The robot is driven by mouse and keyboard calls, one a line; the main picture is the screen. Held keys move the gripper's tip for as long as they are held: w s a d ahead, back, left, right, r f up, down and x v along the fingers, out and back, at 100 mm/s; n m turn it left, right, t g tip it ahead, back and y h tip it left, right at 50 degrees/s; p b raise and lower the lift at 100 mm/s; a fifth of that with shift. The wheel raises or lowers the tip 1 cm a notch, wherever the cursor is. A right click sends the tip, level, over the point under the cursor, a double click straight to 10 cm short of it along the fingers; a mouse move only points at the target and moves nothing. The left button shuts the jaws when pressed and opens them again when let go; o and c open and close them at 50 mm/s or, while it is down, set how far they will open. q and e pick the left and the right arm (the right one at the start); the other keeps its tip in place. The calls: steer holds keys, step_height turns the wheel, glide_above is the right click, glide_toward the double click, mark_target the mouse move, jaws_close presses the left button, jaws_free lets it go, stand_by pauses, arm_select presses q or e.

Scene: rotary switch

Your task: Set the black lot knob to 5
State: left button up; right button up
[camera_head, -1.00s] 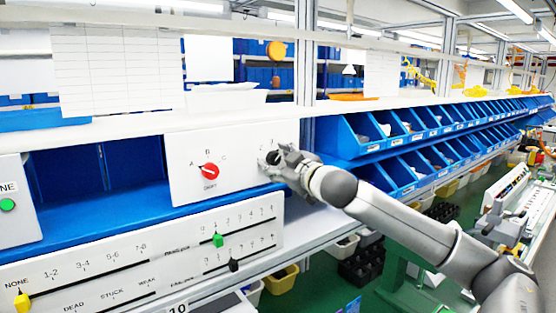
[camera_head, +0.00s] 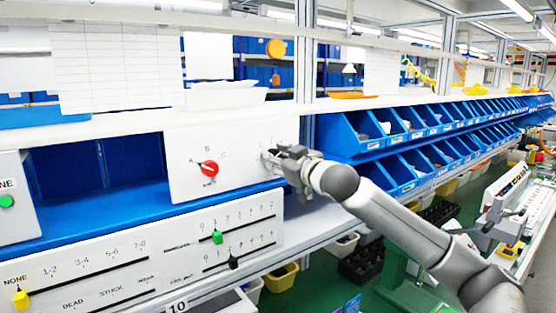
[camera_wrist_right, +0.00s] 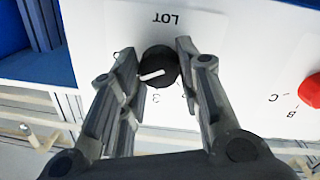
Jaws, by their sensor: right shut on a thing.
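The black LOT knob (camera_wrist_right: 159,68) sits on the white panel (camera_head: 235,140) and shows in the right wrist view. Its white pointer line points left and slightly down there. The LOT label is above it, upside down. A "3" shows just below the knob; other scale marks are hidden by the fingers. My right gripper (camera_wrist_right: 156,57) is shut on the knob, one finger on each side. In the head view my right gripper (camera_head: 272,159) is against the panel's right part and hides the knob. My left gripper is not in view.
A red knob (camera_head: 209,169) with letters around it is left on the same panel; it also shows in the wrist view (camera_wrist_right: 311,91). Below is a slider board (camera_head: 120,255) with yellow, green and black sliders. Blue bins (camera_head: 345,140) stand at the right.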

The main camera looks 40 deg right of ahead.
steer(key=shift+r+m, duration=0.1)
steer(key=shift+m, duration=2.7)
steer(key=shift+d+r, duration=0.1)
steer(key=o, duration=1)
steer(key=shift+s, duration=0.15)
steer(key=shift+s+f, duration=0.2)
steer(key=shift+s, duration=0.45)
steer(key=s, duration=0.3)
steer(key=s+a, duration=0.1)
steer(key=s, duration=0.3)
steer(key=s+a, duration=0.1)
steer(key=s, duration=0.2)
steer(key=shift+s+r, duration=0.15)
steer(key=shift+r, duration=0.25)
